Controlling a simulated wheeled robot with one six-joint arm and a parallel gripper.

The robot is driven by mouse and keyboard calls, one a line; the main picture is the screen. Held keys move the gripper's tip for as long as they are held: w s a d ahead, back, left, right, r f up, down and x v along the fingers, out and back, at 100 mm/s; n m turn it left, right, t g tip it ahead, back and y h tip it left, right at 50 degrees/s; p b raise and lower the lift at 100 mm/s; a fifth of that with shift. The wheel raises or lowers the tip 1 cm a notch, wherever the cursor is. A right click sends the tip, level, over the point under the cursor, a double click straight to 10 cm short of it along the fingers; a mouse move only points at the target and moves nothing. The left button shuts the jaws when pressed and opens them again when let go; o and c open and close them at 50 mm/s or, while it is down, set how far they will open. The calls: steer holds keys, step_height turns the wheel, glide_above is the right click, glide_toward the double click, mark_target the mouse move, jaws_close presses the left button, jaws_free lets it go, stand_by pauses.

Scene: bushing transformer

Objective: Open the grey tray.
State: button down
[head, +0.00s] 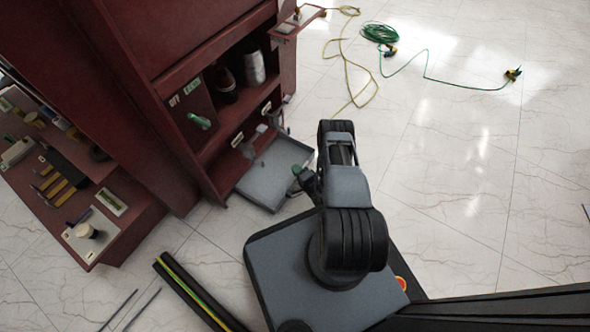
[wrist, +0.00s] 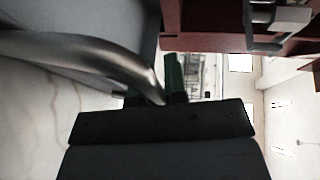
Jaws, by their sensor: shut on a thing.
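The grey tray (head: 265,182) sticks out low from the front of the dark red cabinet, over the floor. It also fills the upper left of the wrist view (wrist: 85,18). A curved metal handle (wrist: 95,55) runs from the left of the wrist view to my gripper. My gripper (head: 300,171) is at the tray's outer right side in the head view. In the wrist view its green-tipped fingers (wrist: 152,90) are shut on the handle. My arm hides part of the tray's near right corner.
The red cabinet (head: 215,30) has shelves with bottles above the tray. A red workbench (head: 130,215) with tools stands at the left. Black bars (head: 190,290) lie on the floor by my base.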

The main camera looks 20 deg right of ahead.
steer(key=shift+d, duration=0.1)
steer(key=c, duration=1.2)
jaws_free()
steer(key=shift+o, duration=0.2)
